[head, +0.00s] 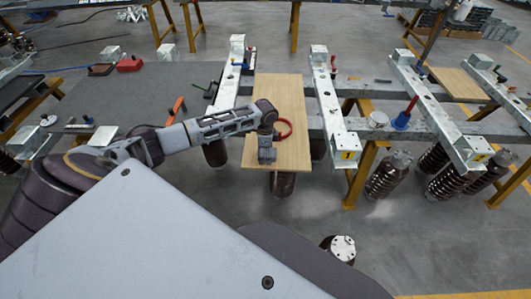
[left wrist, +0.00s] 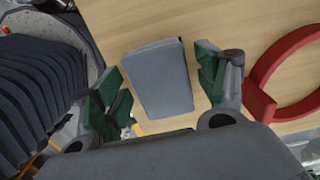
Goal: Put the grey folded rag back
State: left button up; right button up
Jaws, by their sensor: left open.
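The grey folded rag (left wrist: 158,78) lies on a wooden board (left wrist: 145,15) in the left wrist view, near the board's edge. My left gripper (left wrist: 157,72) is open, with one green-padded finger on each side of the rag. Small gaps show between the fingers and the rag. In the head view my left gripper (head: 267,154) is over the near part of the wooden board (head: 285,90), and I cannot make out the rag there. My right gripper is not in view.
A red ring (head: 283,128) lies on the board just right of the gripper; it also shows in the left wrist view (left wrist: 262,100). Metal beams (head: 325,85) flank the board. A blue-based tool with a red handle (head: 402,119) stands to the right. Ribbed insulators (head: 386,176) stand below.

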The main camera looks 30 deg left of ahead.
aim_at(265, 152)
pick_arm(q)
notch_tip(265, 152, up, 12)
dwell(0.7)
